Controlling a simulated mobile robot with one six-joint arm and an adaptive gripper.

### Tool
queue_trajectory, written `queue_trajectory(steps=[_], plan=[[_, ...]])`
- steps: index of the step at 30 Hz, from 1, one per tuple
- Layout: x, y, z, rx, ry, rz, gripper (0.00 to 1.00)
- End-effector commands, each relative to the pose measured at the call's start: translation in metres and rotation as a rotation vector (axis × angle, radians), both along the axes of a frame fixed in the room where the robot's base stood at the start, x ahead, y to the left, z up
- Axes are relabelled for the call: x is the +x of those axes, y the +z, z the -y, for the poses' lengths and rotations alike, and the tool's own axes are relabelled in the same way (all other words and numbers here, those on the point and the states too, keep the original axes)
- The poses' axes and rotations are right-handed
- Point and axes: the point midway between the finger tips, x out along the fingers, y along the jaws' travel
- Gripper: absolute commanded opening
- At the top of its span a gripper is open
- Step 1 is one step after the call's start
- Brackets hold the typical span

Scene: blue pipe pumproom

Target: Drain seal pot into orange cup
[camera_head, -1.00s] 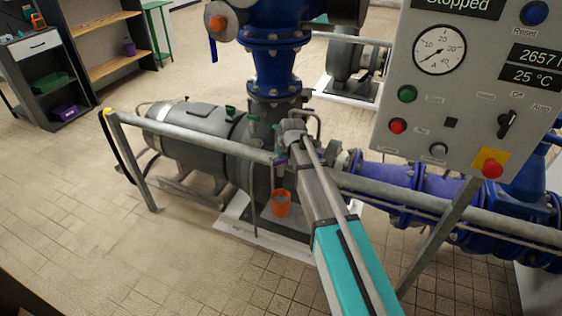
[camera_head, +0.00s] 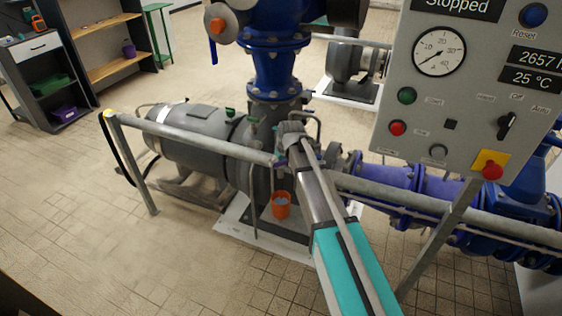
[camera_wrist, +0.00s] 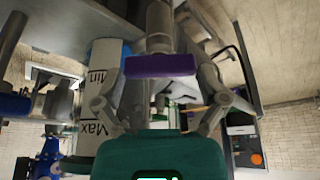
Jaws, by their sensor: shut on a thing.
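The orange cup (camera_head: 281,206) stands upright on the pump's base below the rail, with something pale showing inside its rim. My gripper (camera_head: 283,151) reaches past the rail beside the pump, above the cup. In the wrist view my gripper (camera_wrist: 160,88) is shut on a purple handle (camera_wrist: 160,65), which lies crosswise between the fingers under a metal stem. A pale container marked Min and Max (camera_wrist: 97,105), seemingly the seal pot, is left of the fingers. The cup is not clearly seen in the wrist view, and I cannot see any stream.
A grey handrail (camera_head: 190,137) crosses in front of the pump (camera_head: 195,132). A control panel (camera_head: 460,110) reading Stopped stands at the right. Blue pipework (camera_head: 272,70) rises behind my gripper. Shelves (camera_head: 105,45) stand far left, with clear tiled floor before them.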

Motion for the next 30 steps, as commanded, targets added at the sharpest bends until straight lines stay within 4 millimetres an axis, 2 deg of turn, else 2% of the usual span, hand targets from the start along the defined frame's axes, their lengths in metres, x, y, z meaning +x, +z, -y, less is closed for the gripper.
queue_trajectory(steps=[8, 30], plan=[[-0.0006, 0.0, -0.0011, 0.0, -0.158, 0.001, 0.44], [0.0002, 0.0, -0.0029, -0.001, -0.75, 0.0, 0.44]])
